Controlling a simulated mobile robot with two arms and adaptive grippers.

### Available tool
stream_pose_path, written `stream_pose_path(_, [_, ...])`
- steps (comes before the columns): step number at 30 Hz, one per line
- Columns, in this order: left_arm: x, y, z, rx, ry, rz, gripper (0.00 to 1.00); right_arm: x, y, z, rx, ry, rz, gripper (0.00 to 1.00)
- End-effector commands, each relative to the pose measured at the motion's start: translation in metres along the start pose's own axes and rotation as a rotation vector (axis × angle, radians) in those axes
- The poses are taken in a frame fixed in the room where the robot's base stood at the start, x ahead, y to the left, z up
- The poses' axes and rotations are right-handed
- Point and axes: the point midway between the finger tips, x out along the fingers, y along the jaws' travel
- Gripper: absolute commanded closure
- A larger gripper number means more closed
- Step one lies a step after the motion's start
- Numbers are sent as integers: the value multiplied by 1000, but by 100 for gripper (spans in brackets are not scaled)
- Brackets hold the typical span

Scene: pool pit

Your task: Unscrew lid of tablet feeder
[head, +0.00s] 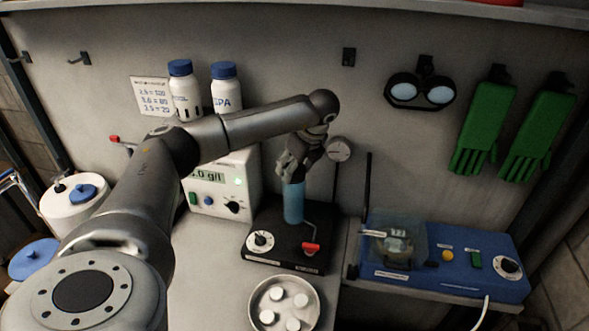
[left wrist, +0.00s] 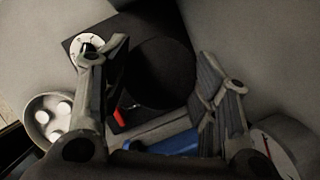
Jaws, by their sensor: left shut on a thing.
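The tablet feeder has a black base (head: 284,262) with a white dial and a red-handled lever, and an upright translucent blue tube (head: 293,205). Its dark lid is at the top of the tube, mostly hidden by my fingers in the head view. In the left wrist view the round black lid (left wrist: 155,72) fills the space between the fingers. My left gripper (head: 292,165) comes down from above and is shut on the lid; its two fingers also show in the left wrist view (left wrist: 163,68), one on each side. My right gripper is not in view.
A metal dish (head: 256,317) of white tablets stands in front of the feeder. A white meter (head: 226,190) stands behind at left, under two white bottles. A blue device (head: 450,265) is at right. Green gloves and goggles hang on the wall.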

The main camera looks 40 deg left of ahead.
Motion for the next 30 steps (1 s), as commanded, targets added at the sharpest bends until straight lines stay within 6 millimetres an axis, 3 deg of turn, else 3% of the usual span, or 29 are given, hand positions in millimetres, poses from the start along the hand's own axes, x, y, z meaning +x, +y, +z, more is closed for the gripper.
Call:
stream_pose_path(3, [1, -2, -2, -223, 3, 95, 68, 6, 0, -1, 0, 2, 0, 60])
stream_pose_path(30, [-28, -1, 12, -197, 0, 81, 68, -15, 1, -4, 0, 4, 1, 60])
